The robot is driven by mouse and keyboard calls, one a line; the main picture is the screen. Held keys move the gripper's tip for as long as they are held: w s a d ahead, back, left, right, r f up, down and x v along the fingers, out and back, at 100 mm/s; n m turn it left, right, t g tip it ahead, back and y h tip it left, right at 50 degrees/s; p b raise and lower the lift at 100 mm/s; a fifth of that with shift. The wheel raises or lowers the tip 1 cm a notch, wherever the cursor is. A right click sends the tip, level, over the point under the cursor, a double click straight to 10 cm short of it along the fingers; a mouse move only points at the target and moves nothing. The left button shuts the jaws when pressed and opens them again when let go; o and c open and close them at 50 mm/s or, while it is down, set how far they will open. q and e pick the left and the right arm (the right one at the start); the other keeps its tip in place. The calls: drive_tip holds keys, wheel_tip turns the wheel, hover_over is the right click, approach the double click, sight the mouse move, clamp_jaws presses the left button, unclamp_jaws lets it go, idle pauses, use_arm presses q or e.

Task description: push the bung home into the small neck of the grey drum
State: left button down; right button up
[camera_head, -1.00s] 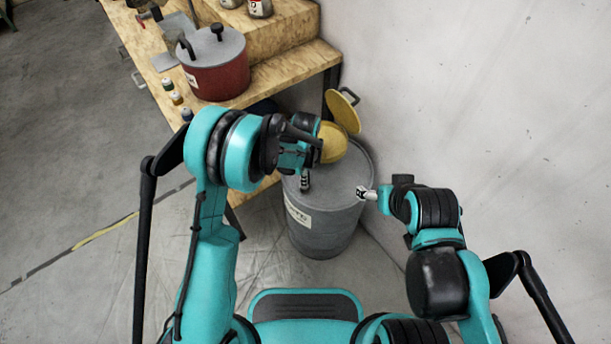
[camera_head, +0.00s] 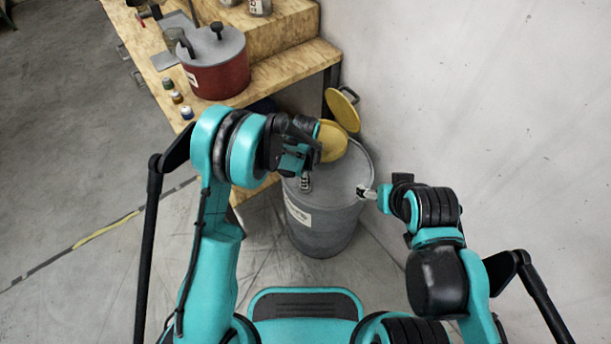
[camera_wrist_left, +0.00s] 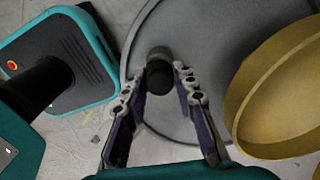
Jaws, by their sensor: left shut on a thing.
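The grey drum (camera_head: 325,222) stands on the floor ahead of me, with a pale label on its side. My left gripper (camera_head: 305,184) is over the left part of its top. In the left wrist view, the left gripper (camera_wrist_left: 167,85) is shut on a dark round bung (camera_wrist_left: 160,77), inside the rim of the drum top (camera_wrist_left: 205,40). The small neck is not clearly visible, and I cannot tell how deep the bung sits. My right gripper (camera_head: 368,192) is at the drum's right rim. Its fingers are too small to judge.
A yellow funnel (camera_head: 332,142) with a raised yellow lid (camera_head: 342,110) is at the drum's back, close to my left wrist. A wooden bench (camera_head: 270,75) with a red pot (camera_head: 218,78) stands behind left. A pale wall (camera_head: 480,100) is close on the right.

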use_arm(q)
drive_tip(key=shift+f, duration=0.7)
drive_tip(key=c, duration=1.1)
unclamp_jaws()
drive_tip(key=shift+c, duration=0.2)
wheel_tip(320, 180, up, 12)
drive_tip(key=s+a+r+n+t, duration=0.2)
drive_tip(key=s+a+r+n, duration=0.25)
drive_tip(key=r, duration=0.25)
drive_tip(key=s+a+r+n+t, duration=0.2)
drive_tip(key=s+a+r+n, duration=0.2)
drive_tip(key=a+r+n, duration=0.25)
drive_tip(key=s+a+r+n+t, duration=0.1)
drive_tip(key=s+a+n+t, duration=0.2)
drive_tip(key=s+a+n, duration=0.4)
drive_tip(key=s+n, duration=0.1)
drive_tip(key=s, duration=0.2)
drive_tip(key=shift+s+r+n, duration=0.2)
drive_tip(key=shift+s+n, duration=0.1)
drive_tip(key=shift+n, duration=0.1)
